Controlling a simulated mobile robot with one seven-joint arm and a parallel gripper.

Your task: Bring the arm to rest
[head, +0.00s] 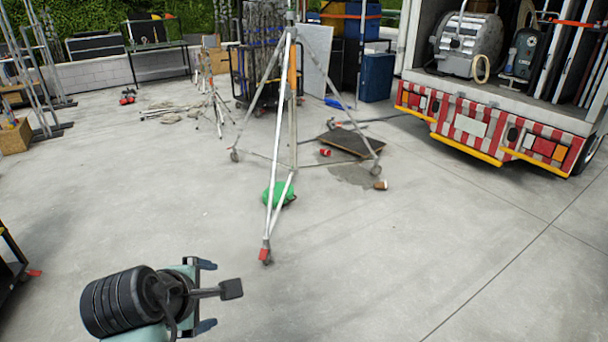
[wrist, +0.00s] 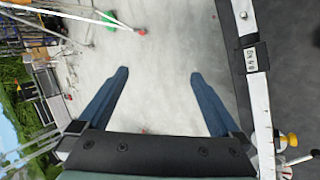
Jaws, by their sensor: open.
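My gripper (head: 210,296) is at the lower left of the head view, held out over the bare concrete floor. Its two dark blue fingers stand wide apart. In the wrist view the gripper (wrist: 158,73) is open, with nothing between the fingers but grey floor behind. My arm's dark ribbed wrist part shows to the left of the fingers in the head view. The rest of the arm is mostly out of the picture.
A tall wheeled stand (head: 279,150) with a green bag (head: 279,194) is ahead. A truck tail (head: 490,130) is at the right, a dark cart (head: 10,265) at the left edge. A white-edged frame (wrist: 250,80) is beside the fingers in the wrist view. Floor (head: 420,250) at right is clear.

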